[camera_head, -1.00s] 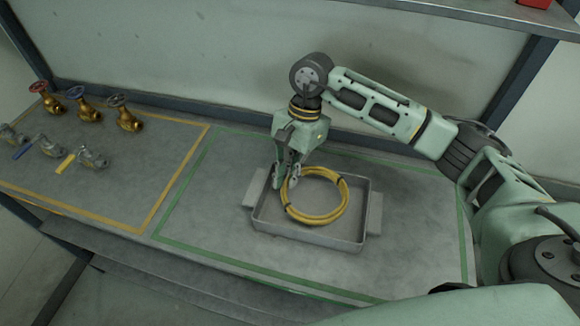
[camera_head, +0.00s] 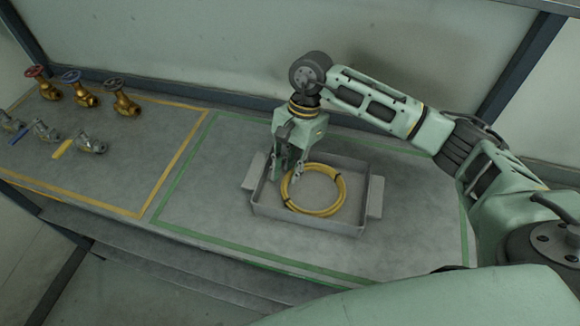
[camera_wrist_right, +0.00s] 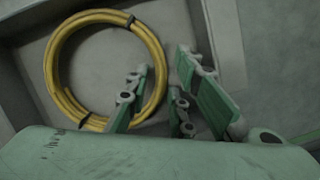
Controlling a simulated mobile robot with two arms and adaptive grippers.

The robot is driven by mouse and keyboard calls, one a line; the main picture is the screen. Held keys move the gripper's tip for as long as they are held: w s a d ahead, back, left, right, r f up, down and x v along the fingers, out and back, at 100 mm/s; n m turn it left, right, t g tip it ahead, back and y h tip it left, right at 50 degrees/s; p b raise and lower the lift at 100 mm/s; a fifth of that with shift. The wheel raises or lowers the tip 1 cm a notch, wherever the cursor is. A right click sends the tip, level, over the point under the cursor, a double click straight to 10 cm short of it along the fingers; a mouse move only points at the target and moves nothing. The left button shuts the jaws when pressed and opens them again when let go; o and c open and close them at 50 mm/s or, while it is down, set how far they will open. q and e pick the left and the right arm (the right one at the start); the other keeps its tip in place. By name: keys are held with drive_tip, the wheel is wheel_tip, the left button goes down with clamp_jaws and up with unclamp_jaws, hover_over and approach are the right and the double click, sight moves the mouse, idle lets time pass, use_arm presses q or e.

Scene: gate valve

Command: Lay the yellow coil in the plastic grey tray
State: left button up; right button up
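The yellow coil (camera_head: 340,201) lies inside the grey tray (camera_head: 305,222), looking flat on its floor. In the right wrist view, the coil (camera_wrist_right: 53,62) shows as a ring with dark ties, beside the tray wall (camera_wrist_right: 22,75). My right gripper (camera_head: 286,172) is at the tray's left part, over the coil's left side. Its fingers (camera_wrist_right: 163,88) are spread apart, one over the inside of the ring and one outside it. Nothing is clamped between them. My left gripper is not in view.
The tray stands within a green-taped area (camera_head: 205,238) on the grey bench. Several brass and silver valves (camera_head: 122,103) stand in the yellow-taped area at the left. A wall (camera_head: 210,50) rises behind the bench. Bench surface left of the tray is clear.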

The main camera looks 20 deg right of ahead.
drive_tip(key=shift+o, duration=0.5)
drive_tip(key=v, duration=1.2)
drive_tip(key=shift+s+f, duration=0.1)
